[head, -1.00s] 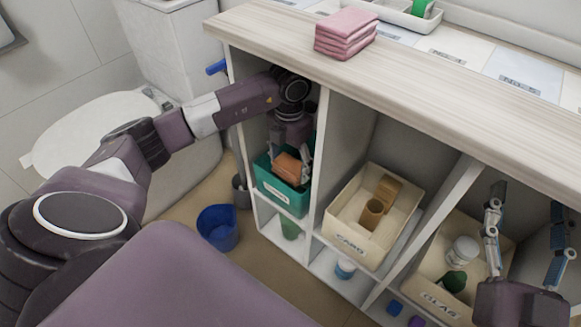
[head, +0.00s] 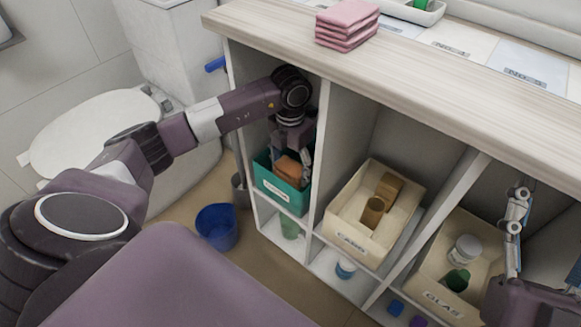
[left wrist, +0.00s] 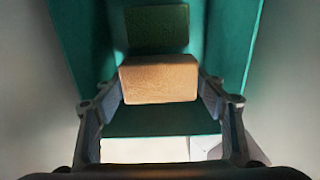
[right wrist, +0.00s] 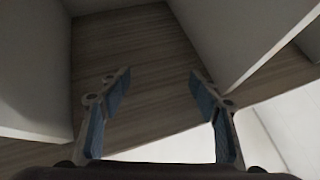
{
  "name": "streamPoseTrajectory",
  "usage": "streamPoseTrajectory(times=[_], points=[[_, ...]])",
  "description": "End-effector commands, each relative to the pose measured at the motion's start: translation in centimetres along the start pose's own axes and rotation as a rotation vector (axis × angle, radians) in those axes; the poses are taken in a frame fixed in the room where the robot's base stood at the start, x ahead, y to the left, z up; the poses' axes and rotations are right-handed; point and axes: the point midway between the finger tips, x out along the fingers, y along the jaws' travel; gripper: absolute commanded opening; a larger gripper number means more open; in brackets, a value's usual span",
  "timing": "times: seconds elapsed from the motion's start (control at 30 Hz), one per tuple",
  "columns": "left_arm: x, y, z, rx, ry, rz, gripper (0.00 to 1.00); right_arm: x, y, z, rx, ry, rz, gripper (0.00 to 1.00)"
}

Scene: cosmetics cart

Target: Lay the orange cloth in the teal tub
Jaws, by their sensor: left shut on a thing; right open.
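The orange cloth (head: 288,168) is a folded block at the teal tub (head: 282,195) in the left compartment. My left gripper (head: 291,160) points down into the tub and is shut on the cloth. In the left wrist view the cloth (left wrist: 160,80) sits between both fingers, with the tub's teal walls (left wrist: 235,45) around it. A dark green block (left wrist: 157,28) lies beyond it in the tub. I cannot tell whether the cloth touches the tub's floor. My right gripper (right wrist: 160,85) is open and empty, over a wood-grained surface beside pale panels.
A cream bin (head: 345,240) with brown items stands in the middle compartment; another bin (head: 425,265) holds a white jar and a green item. Pink folded cloths (head: 346,28) lie on the countertop. A blue bucket (head: 216,228) stands on the floor. Upright dividers flank the tub's compartment.

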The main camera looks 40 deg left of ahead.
Motion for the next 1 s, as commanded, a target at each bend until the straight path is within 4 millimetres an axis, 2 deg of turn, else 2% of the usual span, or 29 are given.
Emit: streamPoseTrajectory(times=[0.67, 0.7, 0.87, 1.0], points=[[0.8, 0.0, 0.0, 0.000, 0.000, 0.000, 0.42, 0.1, -0.2, -2.0, 0.002, 0.093, -0.005, 0.57], [0.8, 0.0, 0.0, 0.000, 0.001, 0.000, 0.65, 0.1, -0.2, -2.0, 0.003, 0.094, -0.005, 0.57], [0.8, 0.0, 0.0, 0.000, 0.001, 0.000, 0.82, 0.1, -0.2, -2.0, 0.003, 0.093, -0.005, 0.57], [0.8, 0.0, 0.0, 0.000, 0.001, 0.000, 0.82, 0.0, -0.2, -2.0, 0.004, 0.092, -0.005, 0.57]])
